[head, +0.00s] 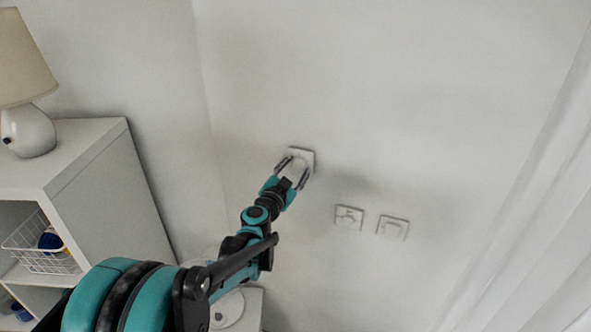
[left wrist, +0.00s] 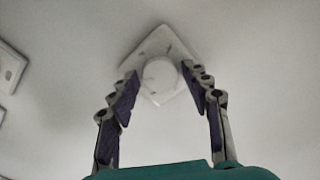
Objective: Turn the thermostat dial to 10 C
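The thermostat is a white square plate (head: 305,153) on the wall, partly hidden behind my left gripper in the head view. In the left wrist view its plate (left wrist: 152,46) looks tilted like a diamond, with a round white dial (left wrist: 161,75) in its middle. Small marks show on the plate, too small to read. My left gripper (head: 293,164) is at the thermostat; its fingers (left wrist: 158,78) are spread open, one on each side of the dial, with gaps between them and the dial. I cannot tell the dial's setting. My right gripper is not in view.
Two other white wall plates, one with a knob or tap shape (head: 349,216) and a plain one (head: 392,228), sit lower right of the thermostat. A white shelf (head: 110,185) with a lamp (head: 30,130) and a wire basket (head: 40,245) stands left. A pale curtain (head: 530,220) hangs right.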

